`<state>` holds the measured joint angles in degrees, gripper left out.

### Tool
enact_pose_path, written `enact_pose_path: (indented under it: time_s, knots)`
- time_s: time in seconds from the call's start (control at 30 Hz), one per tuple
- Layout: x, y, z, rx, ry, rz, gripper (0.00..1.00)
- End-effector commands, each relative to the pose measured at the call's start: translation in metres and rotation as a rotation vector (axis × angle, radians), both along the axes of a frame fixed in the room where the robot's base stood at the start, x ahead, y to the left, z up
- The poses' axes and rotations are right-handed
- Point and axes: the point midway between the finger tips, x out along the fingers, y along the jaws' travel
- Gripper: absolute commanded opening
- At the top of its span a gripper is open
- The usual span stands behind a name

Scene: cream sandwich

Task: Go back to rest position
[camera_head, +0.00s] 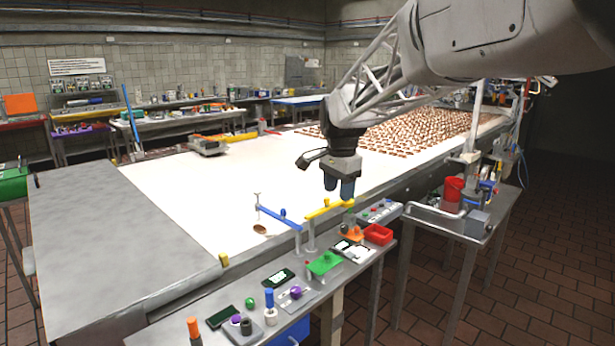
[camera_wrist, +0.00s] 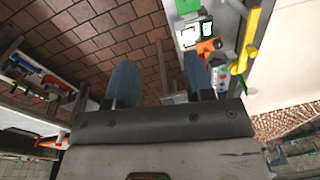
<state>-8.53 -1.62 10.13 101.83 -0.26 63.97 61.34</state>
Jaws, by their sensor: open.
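My gripper (camera_head: 339,186) hangs from my arm in the head view, above the near edge of the white conveyor, by the yellow bar. Its two blue fingers point down with nothing visible between them. In the wrist view my gripper (camera_wrist: 160,82) shows its blue fingers spread wide apart, with brick-coloured floor tiles seen between them. A single round brown cookie (camera_head: 260,229) lies on the white conveyor (camera_head: 180,195) near its front edge, below a blue bar (camera_head: 280,217). Many brown-and-white pieces (camera_head: 400,130) lie in rows farther back on the conveyor.
The yellow bar (camera_head: 330,208) stands just below my gripper; it also shows in the wrist view (camera_wrist: 248,45). A side bench in front carries a red bin (camera_head: 378,234), a green block (camera_head: 324,263) and several knobs. A red container (camera_head: 453,189) stands on the right table. Open floor lies right.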

Motion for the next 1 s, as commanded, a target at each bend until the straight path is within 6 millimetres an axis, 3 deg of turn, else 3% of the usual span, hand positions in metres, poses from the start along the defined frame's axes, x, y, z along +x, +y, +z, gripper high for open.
enact_pose_path:
  time_s: [0.53, 1.0]
  knots:
    - [-0.151, -0.055, -0.003, -0.043, -0.053, 0.319, 0.48]
    - [-0.279, -0.088, -0.037, -0.097, -0.093, 0.594, 0.48]
